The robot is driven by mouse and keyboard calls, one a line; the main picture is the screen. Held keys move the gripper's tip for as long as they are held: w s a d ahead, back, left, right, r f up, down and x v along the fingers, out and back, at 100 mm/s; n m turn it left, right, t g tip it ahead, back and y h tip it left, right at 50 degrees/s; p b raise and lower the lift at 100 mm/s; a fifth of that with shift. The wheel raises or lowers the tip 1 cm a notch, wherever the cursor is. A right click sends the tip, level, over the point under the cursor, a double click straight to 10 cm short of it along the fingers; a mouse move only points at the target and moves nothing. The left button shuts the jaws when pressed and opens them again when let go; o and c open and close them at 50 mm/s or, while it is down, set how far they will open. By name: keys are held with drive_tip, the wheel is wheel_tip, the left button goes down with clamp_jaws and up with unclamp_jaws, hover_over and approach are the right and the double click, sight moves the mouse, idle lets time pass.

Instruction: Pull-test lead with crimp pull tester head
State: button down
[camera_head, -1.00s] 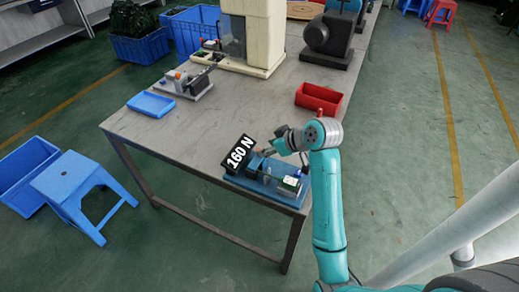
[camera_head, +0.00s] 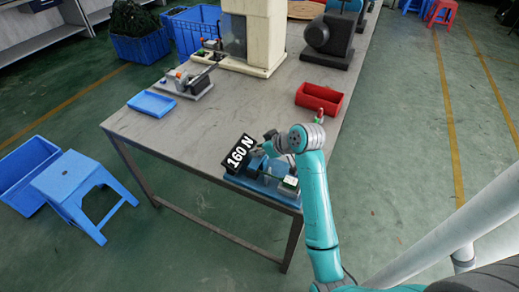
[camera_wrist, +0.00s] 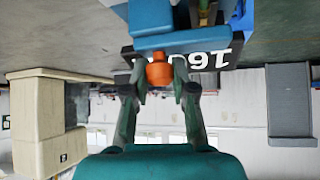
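The crimp pull tester (camera_head: 258,184) is a blue-based bench device at the near corner of the table. Its black sign (camera_head: 240,153) reads "160 N" and also shows upside down in the wrist view (camera_wrist: 208,58). My gripper (camera_head: 262,150) is low over the tester, just right of the sign. In the wrist view my gripper's fingers (camera_wrist: 160,86) stand apart on either side of an orange cylindrical piece (camera_wrist: 159,72) beneath a blue block (camera_wrist: 152,17). I cannot tell whether they press on it. I cannot make out a lead; my arm hides part of the tester.
The grey table (camera_head: 215,128) has free room left of the sign. A red bin (camera_head: 319,98) stands behind my arm, with a small red-and-green item in front of it. A blue tray (camera_head: 151,103), a small fixture (camera_head: 187,82) and a cream machine (camera_head: 253,40) stand farther back.

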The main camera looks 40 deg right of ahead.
drive_tip(key=shift+w+d, duration=0.25)
drive_tip(key=shift+d, duration=0.45)
drive_tip(key=shift+w+d, duration=0.25)
drive_tip(key=shift+d, duration=0.45)
drive_tip(key=shift+w+d, duration=0.25)
drive_tip(key=shift+d, duration=0.45)
drive_tip(key=c, duration=0.9)
unclamp_jaws()
drive_tip(key=shift+d, duration=0.15)
drive_tip(key=shift+c, duration=0.2)
drive_tip(key=v, duration=1.2)
